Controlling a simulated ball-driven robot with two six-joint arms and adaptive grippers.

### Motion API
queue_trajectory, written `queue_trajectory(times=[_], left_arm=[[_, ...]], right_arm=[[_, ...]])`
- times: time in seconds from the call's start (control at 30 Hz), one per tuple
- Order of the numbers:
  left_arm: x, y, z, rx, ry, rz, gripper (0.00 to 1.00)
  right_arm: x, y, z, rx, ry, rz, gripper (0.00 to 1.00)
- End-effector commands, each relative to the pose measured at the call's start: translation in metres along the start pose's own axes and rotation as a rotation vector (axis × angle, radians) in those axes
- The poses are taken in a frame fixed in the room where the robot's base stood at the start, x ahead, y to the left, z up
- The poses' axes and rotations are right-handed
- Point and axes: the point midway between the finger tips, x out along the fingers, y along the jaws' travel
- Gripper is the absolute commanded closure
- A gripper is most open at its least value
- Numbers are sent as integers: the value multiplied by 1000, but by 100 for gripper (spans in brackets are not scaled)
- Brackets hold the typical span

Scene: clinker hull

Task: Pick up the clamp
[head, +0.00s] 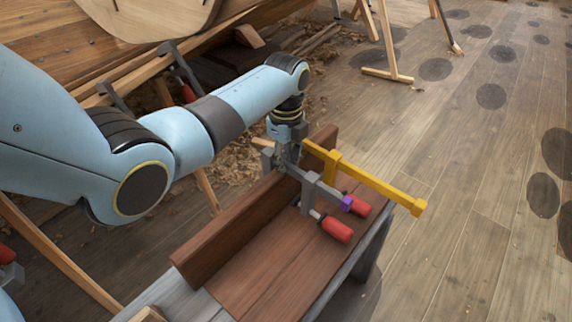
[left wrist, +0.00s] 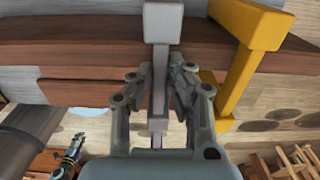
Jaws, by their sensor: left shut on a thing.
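A grey bar clamp (head: 312,183) with a purple end and a red handle sits over the upright brown board at the bench. My left gripper (head: 289,155) is at the clamp's bar, above the board's top edge. In the left wrist view its fingers (left wrist: 163,88) are shut on the grey bar (left wrist: 158,100), one on each side.
The brown boards (head: 272,267) form an L on a grey bench (head: 172,290). The wooden hull (head: 60,40) stands at upper left, with other clamps (head: 178,68) on its edge. Wooden trestle legs (head: 388,45) stand behind. The plank floor (head: 470,190) at right is clear.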

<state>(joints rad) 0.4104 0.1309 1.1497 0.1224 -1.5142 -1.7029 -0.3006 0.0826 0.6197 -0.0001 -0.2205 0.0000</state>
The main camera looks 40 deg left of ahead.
Motion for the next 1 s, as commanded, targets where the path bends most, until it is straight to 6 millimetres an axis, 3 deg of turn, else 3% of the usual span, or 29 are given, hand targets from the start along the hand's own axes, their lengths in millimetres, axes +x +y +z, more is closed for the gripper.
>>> queue_trajectory(times=[0.27,1.0], left_arm=[[-28,-2,0,0,-1,-7,100],[-159,-2,1,0,-1,-7,100]], right_arm=[[-11,0,-4,1,5,-1,69],[-45,0,-14,3,19,-4,69]])
